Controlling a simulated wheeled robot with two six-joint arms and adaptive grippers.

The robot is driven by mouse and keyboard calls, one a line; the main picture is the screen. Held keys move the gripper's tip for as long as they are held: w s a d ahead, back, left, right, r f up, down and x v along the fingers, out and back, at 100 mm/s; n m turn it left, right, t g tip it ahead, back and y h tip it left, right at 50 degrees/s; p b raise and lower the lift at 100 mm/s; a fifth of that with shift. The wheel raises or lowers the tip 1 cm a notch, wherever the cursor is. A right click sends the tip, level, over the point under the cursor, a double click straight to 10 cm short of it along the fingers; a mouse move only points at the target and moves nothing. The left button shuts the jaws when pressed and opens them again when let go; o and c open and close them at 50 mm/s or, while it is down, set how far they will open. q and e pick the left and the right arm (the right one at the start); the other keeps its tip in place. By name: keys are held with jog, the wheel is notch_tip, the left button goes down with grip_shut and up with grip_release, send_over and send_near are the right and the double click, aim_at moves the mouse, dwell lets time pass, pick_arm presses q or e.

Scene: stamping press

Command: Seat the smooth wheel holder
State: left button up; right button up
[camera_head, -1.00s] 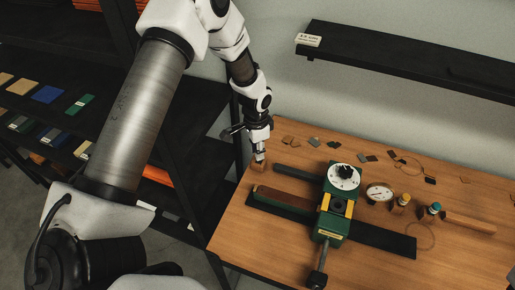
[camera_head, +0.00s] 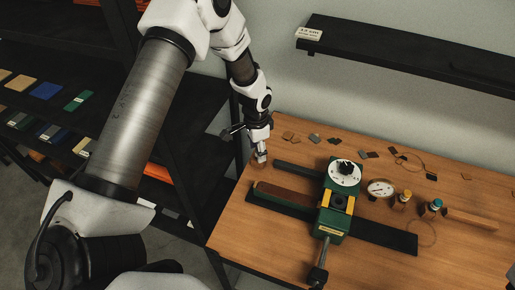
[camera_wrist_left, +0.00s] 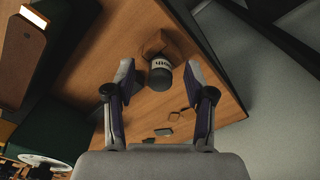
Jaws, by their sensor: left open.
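A dark capped holder with a white printed label (camera_wrist_left: 160,75) and a wooden block (camera_wrist_left: 157,42) beside it show in the left wrist view; I cannot read the label, so I cannot tell whether this is the smooth wheel holder. My left gripper (camera_head: 260,153) points down at the table's back left corner. In the wrist view its two fingers (camera_wrist_left: 160,82) are spread, with the dark holder between and just beyond the tips. The green and yellow press (camera_head: 337,205) with a white dial on top stands mid-table. My right gripper is not in view.
Small flat chips lie along the back. A black shelf (camera_head: 410,55) hangs on the wall; a dark rack (camera_head: 60,110) stands at left.

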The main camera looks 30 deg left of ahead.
aim_at(256, 150)
pick_arm(q)
notch_tip(256, 150, up, 12)
dwell(0.3)
jog(key=shift+s+a, duration=0.1)
